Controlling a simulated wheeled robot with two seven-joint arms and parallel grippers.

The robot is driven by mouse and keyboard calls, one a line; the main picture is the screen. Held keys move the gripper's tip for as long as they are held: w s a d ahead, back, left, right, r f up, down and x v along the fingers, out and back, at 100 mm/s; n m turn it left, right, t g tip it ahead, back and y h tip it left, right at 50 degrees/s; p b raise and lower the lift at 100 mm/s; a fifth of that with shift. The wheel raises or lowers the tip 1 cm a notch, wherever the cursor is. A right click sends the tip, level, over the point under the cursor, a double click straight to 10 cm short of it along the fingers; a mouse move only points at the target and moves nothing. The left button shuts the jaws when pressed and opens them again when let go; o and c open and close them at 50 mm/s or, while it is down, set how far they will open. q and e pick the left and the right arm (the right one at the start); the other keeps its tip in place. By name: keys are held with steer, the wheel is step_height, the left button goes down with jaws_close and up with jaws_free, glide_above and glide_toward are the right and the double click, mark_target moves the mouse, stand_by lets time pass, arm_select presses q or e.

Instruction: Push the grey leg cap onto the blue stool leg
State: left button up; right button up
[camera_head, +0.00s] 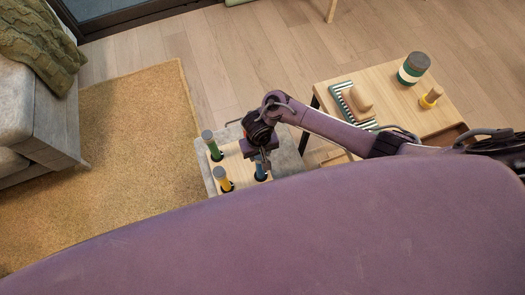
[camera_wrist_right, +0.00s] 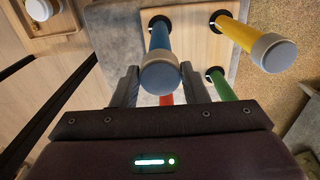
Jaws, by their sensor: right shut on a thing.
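The grey leg cap (camera_wrist_right: 160,79) is between the two fingers of my right gripper (camera_wrist_right: 160,84), which is shut on it. The blue stool leg (camera_wrist_right: 159,38) runs straight behind the cap, and the cap covers its near end in this view. I cannot tell how far the cap sits over the leg. In the head view my right gripper (camera_head: 259,156) is above the blue leg (camera_head: 261,172) and hides its top. My left gripper is not in view.
The yellow leg (camera_wrist_right: 236,33) and green leg (camera_wrist_right: 221,86) stand close by with grey caps; the red leg (camera_wrist_right: 166,100) is mostly hidden. A wooden table (camera_head: 330,75) with blocks and a brush stands to the right. A tan rug (camera_head: 130,130) lies left.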

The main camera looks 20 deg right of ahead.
steer(key=shift+f+b, duration=0.85)
steer(key=shift+f, duration=0.4)
stand_by(0.6)
steer(key=o, duration=1)
